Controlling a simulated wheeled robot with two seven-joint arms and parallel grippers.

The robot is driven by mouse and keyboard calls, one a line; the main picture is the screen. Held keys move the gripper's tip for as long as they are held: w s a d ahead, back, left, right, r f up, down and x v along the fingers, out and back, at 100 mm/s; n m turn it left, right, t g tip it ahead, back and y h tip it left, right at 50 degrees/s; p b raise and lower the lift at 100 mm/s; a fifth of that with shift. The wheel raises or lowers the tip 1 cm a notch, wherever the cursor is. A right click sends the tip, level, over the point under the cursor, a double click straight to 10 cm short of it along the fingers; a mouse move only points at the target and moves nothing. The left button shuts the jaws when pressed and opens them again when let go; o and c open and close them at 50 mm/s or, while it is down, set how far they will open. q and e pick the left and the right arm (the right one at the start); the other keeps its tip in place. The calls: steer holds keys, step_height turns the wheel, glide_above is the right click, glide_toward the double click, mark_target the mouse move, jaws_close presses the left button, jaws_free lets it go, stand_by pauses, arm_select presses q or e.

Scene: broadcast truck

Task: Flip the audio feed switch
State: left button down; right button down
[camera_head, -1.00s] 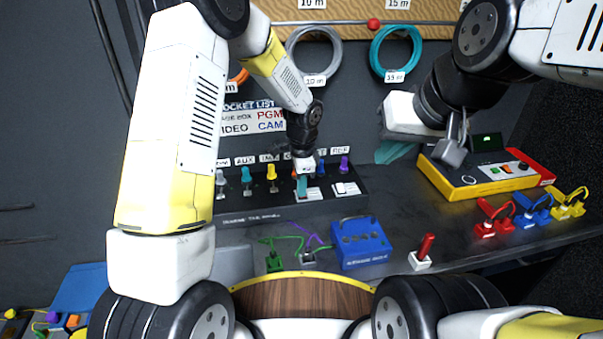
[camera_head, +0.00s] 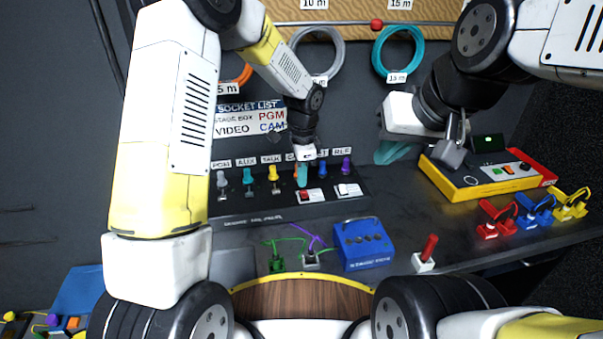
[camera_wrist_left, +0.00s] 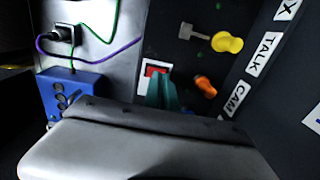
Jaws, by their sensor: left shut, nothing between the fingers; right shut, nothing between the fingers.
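A panel (camera_head: 232,208) at the back carries a red rocker switch (camera_head: 304,194) and, right of it, a white rocker switch (camera_head: 343,189). I cannot read which is the audio feed. My left gripper (camera_head: 302,178) is shut and empty, its teal fingertips just above and behind the red switch in the head view. In the left wrist view the teal fingers (camera_wrist_left: 165,93) partly cover the red switch (camera_wrist_left: 154,70); whether they touch it is unclear. My right gripper (camera_head: 391,153) is shut and empty, in the air right of the panel.
Coloured knobs stand along the panel, including a yellow one (camera_head: 272,174) and a purple one (camera_head: 346,165). A blue stage box (camera_head: 362,243) and a red-handled lever (camera_head: 427,250) sit in front. A yellow and red box (camera_head: 470,182) and coloured clamp-like pieces (camera_head: 535,208) are right.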

mark_target(305, 196)
arm_select(q)
step_height(305, 196, up, 11)
steer(key=s, duration=0.1)
steer(key=shift+s+d+f, duration=0.15)
steer(key=shift+d, duration=0.15)
steer(key=shift+w+a+g+h, duration=0.2)
steer(key=shift+w+g+h, duration=0.1)
steer(key=shift+w+g, duration=1.05)
steer(key=shift+w, duration=0.1)
steer(key=f, duration=0.4)
steer(key=s+f, duration=0.1)
steer(key=f, duration=0.4)
steer(key=s+f, duration=0.1)
steer(key=f, duration=0.3)
steer(key=shift+d+f, duration=0.25)
steer(key=shift+f, duration=0.15)
steer(key=shift+s+t, duration=0.1)
steer(key=shift+t, duration=0.15)
